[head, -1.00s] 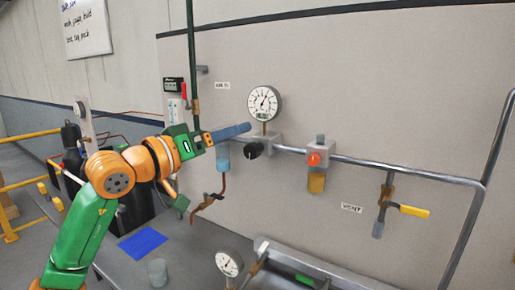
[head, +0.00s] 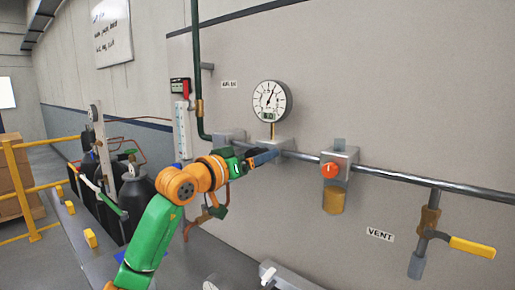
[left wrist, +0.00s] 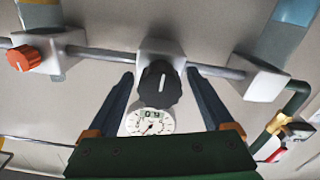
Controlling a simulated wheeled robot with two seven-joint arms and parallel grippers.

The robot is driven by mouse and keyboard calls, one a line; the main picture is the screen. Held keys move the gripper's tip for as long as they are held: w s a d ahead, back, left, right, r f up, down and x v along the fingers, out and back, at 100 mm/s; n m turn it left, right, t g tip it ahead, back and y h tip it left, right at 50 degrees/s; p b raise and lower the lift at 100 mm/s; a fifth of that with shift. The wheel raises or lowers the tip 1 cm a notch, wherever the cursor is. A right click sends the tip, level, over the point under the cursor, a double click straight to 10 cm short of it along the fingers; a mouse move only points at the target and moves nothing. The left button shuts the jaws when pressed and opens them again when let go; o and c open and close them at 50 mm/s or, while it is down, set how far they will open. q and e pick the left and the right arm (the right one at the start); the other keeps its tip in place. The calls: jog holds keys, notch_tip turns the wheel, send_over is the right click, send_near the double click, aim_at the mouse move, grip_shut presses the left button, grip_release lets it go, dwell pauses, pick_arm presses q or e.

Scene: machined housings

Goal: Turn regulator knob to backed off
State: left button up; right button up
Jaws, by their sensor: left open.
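The black regulator knob (left wrist: 158,88), with a white pointer line, sits on a grey block on the pipe in the left wrist view. In the head view the knob (head: 255,153) is mostly hidden behind my left gripper's blue fingers. My left gripper (head: 268,156) is open in front of the regulator. In the left wrist view its fingers (left wrist: 160,76) are spread, one on each side of the knob, with gaps showing. The gauge (head: 271,101) stands above the regulator; its dial (left wrist: 148,122) also shows in the left wrist view. My right gripper is out of view.
An orange knob (head: 330,170) on a grey block is to the right along the pipe (head: 400,179). A yellow-handled vent valve (head: 470,247) hangs farther right. A green vertical pipe (head: 197,70) and a thermometer-like panel (head: 182,128) are at left. Gas cylinders (head: 137,190) stand behind yellow rails.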

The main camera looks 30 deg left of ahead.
pick_arm(q)
jog(key=shift+w, duration=0.1)
jog(key=shift+c, duration=0.4)
jog(key=shift+s, duration=0.2)
grip_shut()
